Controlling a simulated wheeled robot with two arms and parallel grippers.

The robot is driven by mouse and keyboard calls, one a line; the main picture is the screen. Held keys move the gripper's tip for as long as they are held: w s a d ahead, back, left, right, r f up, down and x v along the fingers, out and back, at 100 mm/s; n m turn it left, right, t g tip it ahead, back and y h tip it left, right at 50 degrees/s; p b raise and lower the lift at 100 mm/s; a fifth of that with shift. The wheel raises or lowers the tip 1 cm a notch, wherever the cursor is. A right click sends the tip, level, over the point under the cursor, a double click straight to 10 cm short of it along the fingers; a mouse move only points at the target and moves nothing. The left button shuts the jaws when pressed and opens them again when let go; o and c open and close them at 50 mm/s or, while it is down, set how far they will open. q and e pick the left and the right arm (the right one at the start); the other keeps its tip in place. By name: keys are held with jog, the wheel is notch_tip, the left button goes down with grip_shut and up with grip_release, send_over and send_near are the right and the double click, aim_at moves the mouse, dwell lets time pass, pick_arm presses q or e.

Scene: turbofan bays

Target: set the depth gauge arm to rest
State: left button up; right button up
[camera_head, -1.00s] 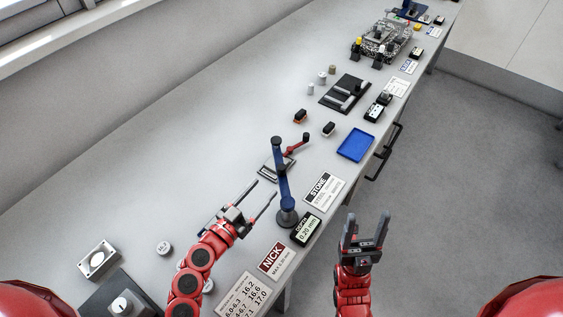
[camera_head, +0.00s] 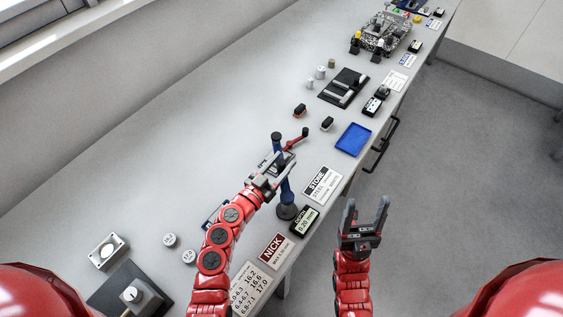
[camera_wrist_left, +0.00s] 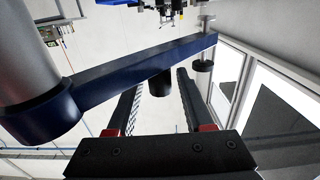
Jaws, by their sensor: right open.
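The depth gauge stands on a round dark base (camera_head: 287,211), with a blue body (camera_head: 285,190) above it. In the left wrist view its blue arm (camera_wrist_left: 120,75) runs from a grey post (camera_wrist_left: 25,50) at left to the upper right, with a black knob (camera_wrist_left: 160,83) under it. My left gripper (camera_head: 277,165) is at the gauge and partly covers it in the head view. Its two fingers (camera_wrist_left: 158,88) are apart, beneath the arm, with the knob showing between them; I cannot tell contact. My right gripper (camera_head: 366,212) is open and empty, off the bench's front edge.
A depth readout (camera_head: 304,222) showing 0.20 mm, a NICK card (camera_head: 274,250) and a STONE card (camera_head: 322,184) lie near the gauge. A red lever (camera_head: 297,138) is just behind. A blue tray (camera_head: 353,139) sits farther right.

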pick_arm(q)
grip_shut()
dwell(1.2)
